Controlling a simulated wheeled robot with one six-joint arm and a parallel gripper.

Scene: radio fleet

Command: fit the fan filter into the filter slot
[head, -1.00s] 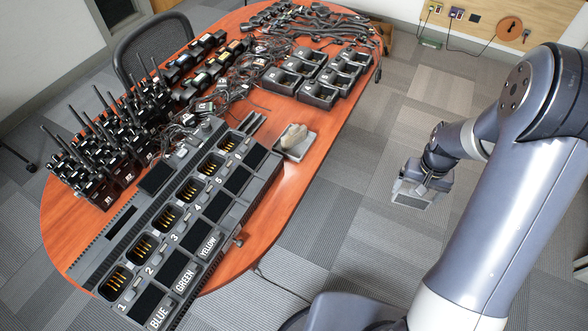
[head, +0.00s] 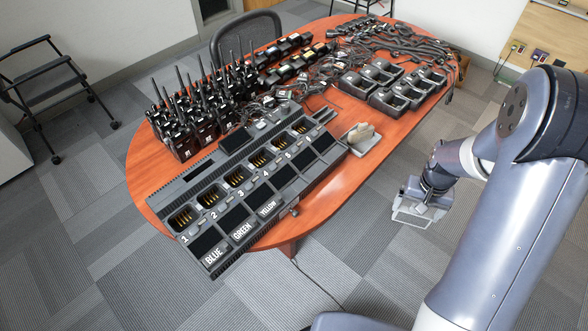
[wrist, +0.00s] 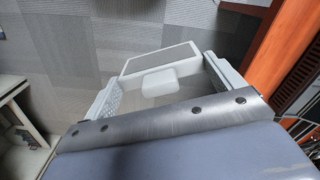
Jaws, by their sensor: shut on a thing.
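My gripper (head: 420,205) is shut on the fan filter, beyond the table's right side and over the floor. In the wrist view the fan filter (wrist: 158,60) is a flat panel with a pale frame, grey mesh and a rounded pale tab, between the two white fingers of my gripper (wrist: 164,72). In the head view the filter (head: 412,216) is small beneath the fingers. The long dark charger station (head: 245,195) lies on the table, well left of my gripper. A dark rectangular recess (head: 201,171) shows along its back strip; I cannot tell whether this is the filter slot.
The orange table (head: 335,190) has bare wood along its near right edge. A small grey tray (head: 366,146) holds a pale object there. Radios (head: 190,125), single chargers (head: 395,95) and cables crowd the far part. A chair (head: 250,35) stands behind. Floor around my gripper is clear.

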